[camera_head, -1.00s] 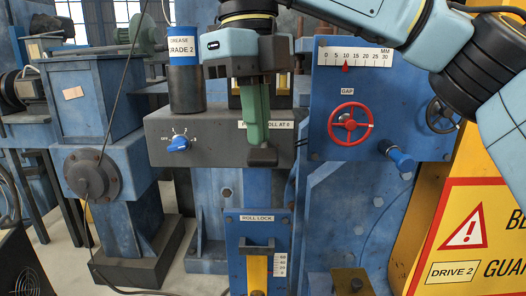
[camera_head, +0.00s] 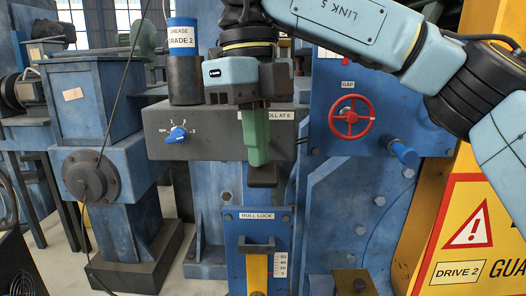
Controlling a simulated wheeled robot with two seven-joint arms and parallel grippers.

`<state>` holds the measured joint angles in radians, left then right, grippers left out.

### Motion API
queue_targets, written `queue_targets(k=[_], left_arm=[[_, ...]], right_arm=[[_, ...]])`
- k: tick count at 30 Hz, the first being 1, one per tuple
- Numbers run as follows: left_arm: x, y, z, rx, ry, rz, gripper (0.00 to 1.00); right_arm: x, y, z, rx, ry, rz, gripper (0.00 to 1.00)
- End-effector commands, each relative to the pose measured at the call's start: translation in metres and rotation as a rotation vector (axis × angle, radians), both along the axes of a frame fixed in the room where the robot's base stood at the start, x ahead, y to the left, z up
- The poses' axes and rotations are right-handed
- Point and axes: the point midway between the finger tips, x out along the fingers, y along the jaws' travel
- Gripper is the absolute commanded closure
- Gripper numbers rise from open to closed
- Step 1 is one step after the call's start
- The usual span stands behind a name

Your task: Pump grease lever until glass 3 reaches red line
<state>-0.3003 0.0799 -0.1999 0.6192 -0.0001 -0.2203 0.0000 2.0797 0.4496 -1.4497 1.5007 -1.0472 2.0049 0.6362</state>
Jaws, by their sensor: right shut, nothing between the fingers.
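My right gripper (camera_head: 257,158) comes down from above in front of the grey control box (camera_head: 215,133). Its green fingers are shut, with nothing between them. A black block (camera_head: 263,176), perhaps the end of the grease lever, shows just under the fingertips; contact cannot be told for sure. The rest of any lever is hidden behind the gripper. A dark canister with a blue band labelled "GREASE GRADE 2" (camera_head: 182,50) stands on the box at left. A blue selector knob (camera_head: 177,135) is on the box front. I cannot make out glass 3 or a red line. My left gripper is not in view.
A red handwheel (camera_head: 351,117) and a blue handle (camera_head: 402,152) stick out from the blue panel at right. The "ROLL LOCK" panel (camera_head: 243,240) stands below the box. A yellow warning board (camera_head: 470,225) is at far right. A thin cable hangs at left.

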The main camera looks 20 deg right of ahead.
Motion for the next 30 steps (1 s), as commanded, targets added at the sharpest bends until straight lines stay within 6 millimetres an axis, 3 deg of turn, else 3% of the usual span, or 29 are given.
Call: queue_targets(k=[12, 22, 30], left_arm=[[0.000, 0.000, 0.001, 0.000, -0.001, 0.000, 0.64], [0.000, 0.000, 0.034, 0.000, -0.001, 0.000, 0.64], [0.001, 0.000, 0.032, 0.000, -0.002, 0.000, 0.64]], right_arm=[[0.001, 0.000, 0.000, -0.001, -0.002, -0.003, 1.00], [0.024, 0.014, 0.013, 0.000, 0.001, -0.002, 1.00], [0.026, 0.015, 0.009, 0.000, -0.001, -0.002, 1.00]])
